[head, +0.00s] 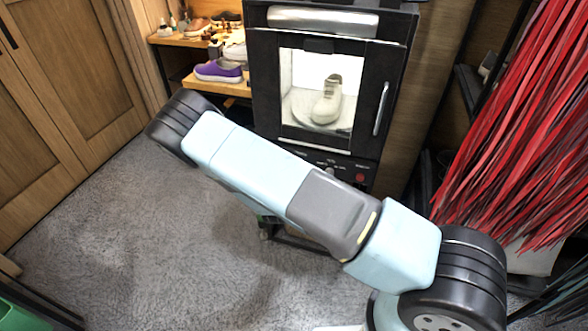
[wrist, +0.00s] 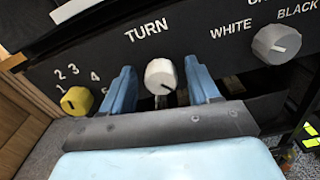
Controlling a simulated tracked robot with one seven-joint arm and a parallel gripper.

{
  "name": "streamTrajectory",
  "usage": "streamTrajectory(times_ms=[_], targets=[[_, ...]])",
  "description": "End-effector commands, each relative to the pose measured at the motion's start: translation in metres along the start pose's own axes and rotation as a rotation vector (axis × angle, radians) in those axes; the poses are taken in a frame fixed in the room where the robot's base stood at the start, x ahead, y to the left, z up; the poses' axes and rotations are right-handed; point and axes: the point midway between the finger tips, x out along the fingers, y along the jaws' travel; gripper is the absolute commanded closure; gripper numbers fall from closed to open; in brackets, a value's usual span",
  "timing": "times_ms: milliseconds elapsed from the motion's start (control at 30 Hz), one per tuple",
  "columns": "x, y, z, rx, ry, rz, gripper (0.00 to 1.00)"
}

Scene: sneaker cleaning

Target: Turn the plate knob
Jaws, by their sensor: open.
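The white round knob (wrist: 160,74) sits under the word TURN on the black panel in the wrist view, its dark mark pointing right and slightly down. My gripper (wrist: 160,68) is open, with one blue finger on each side of this knob and a visible gap on both sides. In the head view the black cleaning machine (head: 268,80) has its door closed, and a pale sneaker (head: 327,101) stands on the round plate (head: 299,110) behind the glass. My arm crosses in front, and my gripper is hidden there.
A yellow knob (wrist: 76,101) with numbers is left of the fingers, and a grey knob (wrist: 276,43) between WHITE and BLACK is to the right. Red hanging strips (head: 520,130) fill the right side. A shelf with a purple shoe (head: 218,70) stands left of the machine.

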Motion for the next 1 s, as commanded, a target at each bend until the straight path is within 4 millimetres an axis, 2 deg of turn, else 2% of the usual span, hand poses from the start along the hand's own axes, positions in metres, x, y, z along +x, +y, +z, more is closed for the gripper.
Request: streamTrajectory(times_ms=[200, 767, 800, 833, 867, 933, 1000], targets=[[0.0, 0.0, 0.0, 0.0, 0.0, 0.0, 0.42], [-0.001, 0.001, 0.0, 0.001, 0.0, 0.002, 0.95], [-0.006, 0.017, -0.002, 0.005, 0.0, 0.005, 0.94], [-0.005, 0.013, -0.002, 0.003, 0.0, 0.005, 0.87], [-0.004, 0.01, -0.001, 0.002, 0.0, 0.005, 0.87], [-0.003, 0.008, -0.001, -0.003, 0.001, 0.007, 0.96], [-0.003, 0.007, -0.001, -0.015, 0.001, 0.009, 0.95]])
